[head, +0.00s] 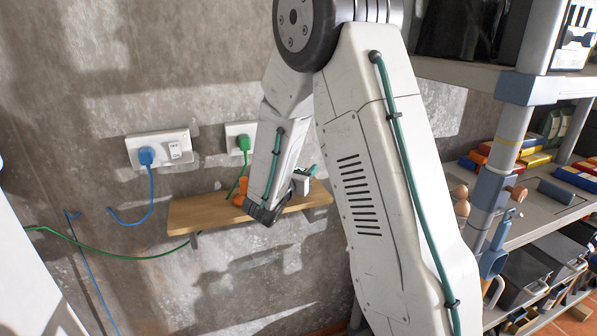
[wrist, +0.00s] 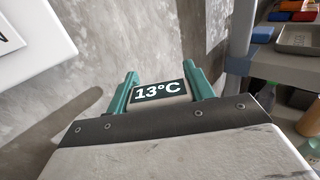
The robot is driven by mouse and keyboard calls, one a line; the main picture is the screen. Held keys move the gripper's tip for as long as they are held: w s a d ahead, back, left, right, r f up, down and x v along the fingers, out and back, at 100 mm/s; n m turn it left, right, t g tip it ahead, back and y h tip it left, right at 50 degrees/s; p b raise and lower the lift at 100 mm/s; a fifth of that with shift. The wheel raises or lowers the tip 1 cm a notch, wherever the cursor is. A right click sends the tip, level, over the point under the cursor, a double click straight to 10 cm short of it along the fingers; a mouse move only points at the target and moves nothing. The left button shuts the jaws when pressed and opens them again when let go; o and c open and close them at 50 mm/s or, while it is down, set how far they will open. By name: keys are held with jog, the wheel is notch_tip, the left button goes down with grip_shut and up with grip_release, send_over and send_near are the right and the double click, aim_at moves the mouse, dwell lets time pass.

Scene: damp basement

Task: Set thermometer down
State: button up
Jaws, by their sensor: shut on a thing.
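The thermometer (wrist: 160,93) is a small block with a dark display reading 13°C in the wrist view. The two teal fingers of my gripper (wrist: 164,76) are shut on it, one at each side. In the head view my gripper (head: 306,179) is mostly hidden behind my arm, near the right part of a wooden wall shelf (head: 200,214). A small white piece beside the teal fingertips there appears to be the thermometer. I cannot tell whether it touches the shelf.
An orange object (head: 240,191) stands on the wooden shelf, left of my gripper. Wall sockets with a blue plug (head: 146,156) and a green plug (head: 243,143) are above, their cables hanging down. A grey storage rack (head: 512,130) with coloured items stands at right.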

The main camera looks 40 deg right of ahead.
jog(key=shift+d+f, duration=0.2)
jog(key=shift+f, duration=0.3)
jog(key=shift+f, duration=0.15)
jog(key=o, duration=1)
jog(key=shift+a, duration=0.1)
